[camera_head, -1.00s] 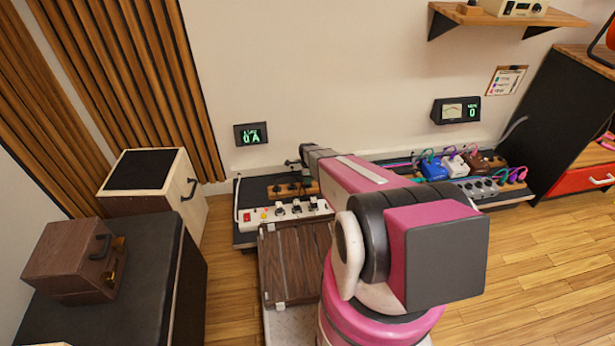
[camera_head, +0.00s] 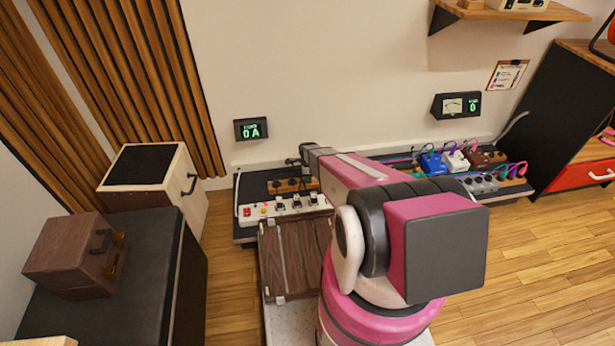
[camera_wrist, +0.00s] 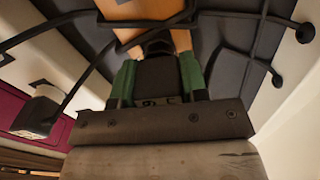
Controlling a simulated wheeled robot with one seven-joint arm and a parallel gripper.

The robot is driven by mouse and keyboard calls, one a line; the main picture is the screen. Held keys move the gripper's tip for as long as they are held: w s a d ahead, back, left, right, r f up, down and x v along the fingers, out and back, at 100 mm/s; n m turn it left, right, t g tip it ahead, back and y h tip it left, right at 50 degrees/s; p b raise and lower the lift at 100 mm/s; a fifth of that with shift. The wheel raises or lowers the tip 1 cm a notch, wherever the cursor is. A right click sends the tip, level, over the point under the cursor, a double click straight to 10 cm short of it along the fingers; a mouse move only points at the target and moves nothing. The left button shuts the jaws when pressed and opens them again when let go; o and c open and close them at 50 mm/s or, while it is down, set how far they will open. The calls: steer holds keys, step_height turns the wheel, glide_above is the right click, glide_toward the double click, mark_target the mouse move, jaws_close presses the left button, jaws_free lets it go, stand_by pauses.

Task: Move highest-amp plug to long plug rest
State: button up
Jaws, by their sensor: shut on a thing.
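My gripper (camera_wrist: 157,78) is shut on a dark plug (camera_wrist: 156,72), held between its green finger pads in the wrist view. The plug's front end is hard to make out. A wooden plug rest (camera_wrist: 140,10) lies just beyond the fingertips, with black cables running across it. In the head view, the wooden rest (camera_head: 283,187) is on the dark platform by the wall, behind a white power strip (camera_head: 268,209) with several plugs in it. The gripper is mostly hidden behind my arm there. I cannot tell whether the held plug touches the rest.
A pedalboard (camera_head: 465,180) with colourful pedals is to the right. A brown wooden case (camera_head: 292,260) lies in front of the strip. A speaker box (camera_head: 152,185) and black cabinet (camera_head: 130,270) stand left. Floor at right is clear.

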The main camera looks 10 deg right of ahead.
steer(key=o, duration=1)
step_height(320, 180, up, 11)
steer(key=shift+f, duration=0.1)
stand_by(0.4)
steer(key=s+r+n, duration=0.6)
steer(key=s+r, duration=0.2)
steer(key=s+r+n, duration=0.7)
steer(key=s+r, duration=0.1)
steer(key=r, duration=0.1)
steer(key=s+r+n, duration=0.6)
steer(key=s+r, duration=0.2)
steer(key=shift+s+r+n, duration=0.15)
steer(key=shift+r+n, duration=0.1)
steer(key=shift+n, duration=0.05)
